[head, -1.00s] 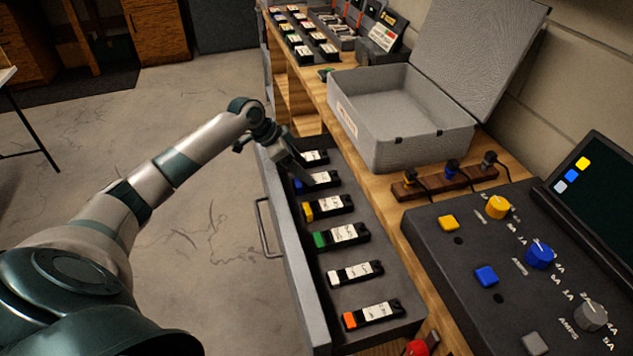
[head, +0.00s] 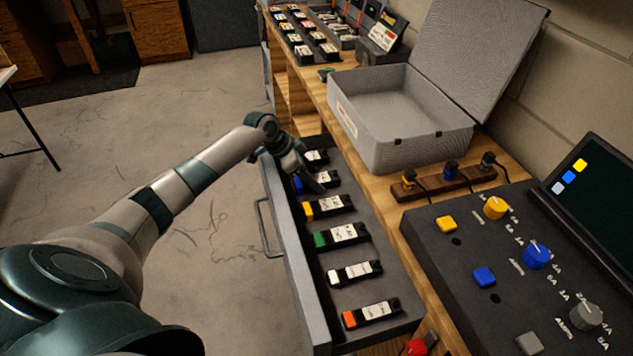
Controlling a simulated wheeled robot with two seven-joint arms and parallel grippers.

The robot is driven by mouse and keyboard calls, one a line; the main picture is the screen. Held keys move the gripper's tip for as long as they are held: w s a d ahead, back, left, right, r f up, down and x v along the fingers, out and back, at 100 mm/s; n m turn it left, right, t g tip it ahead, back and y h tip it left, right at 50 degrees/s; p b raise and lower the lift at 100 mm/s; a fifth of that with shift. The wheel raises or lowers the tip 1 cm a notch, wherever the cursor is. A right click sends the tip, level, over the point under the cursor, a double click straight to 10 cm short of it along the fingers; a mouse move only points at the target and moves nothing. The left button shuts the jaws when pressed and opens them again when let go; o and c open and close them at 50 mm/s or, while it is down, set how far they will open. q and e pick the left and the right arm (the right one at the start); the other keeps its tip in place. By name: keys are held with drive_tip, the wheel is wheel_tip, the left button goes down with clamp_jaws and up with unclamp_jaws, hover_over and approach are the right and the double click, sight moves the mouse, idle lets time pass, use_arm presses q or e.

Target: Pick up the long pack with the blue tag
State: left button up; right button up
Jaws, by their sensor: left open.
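The long pack with the blue tag (head: 326,178) lies in the open drawer (head: 288,270), second from the far end of a row of packs. Its blue end shows at the left and its white label faces up. My left gripper (head: 312,181) is over this pack, its fingers pointing down at it. The gripper is open, and part of the pack is hidden behind it. I cannot tell whether the fingers touch the pack. My right gripper is not in view.
Packs with yellow (head: 327,207), green (head: 340,235), white (head: 355,273) and orange (head: 370,314) tags lie nearer in the drawer. An open grey case (head: 400,150) stands on the bench to the right. A dark control panel (head: 510,270) is at the right.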

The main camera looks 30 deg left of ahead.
use_arm(q)
drive_tip(key=c, duration=1.4)
drive_tip(key=shift+c, duration=0.2)
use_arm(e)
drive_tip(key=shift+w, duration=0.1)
use_arm(q)
drive_tip(key=shift+r, duration=0.1)
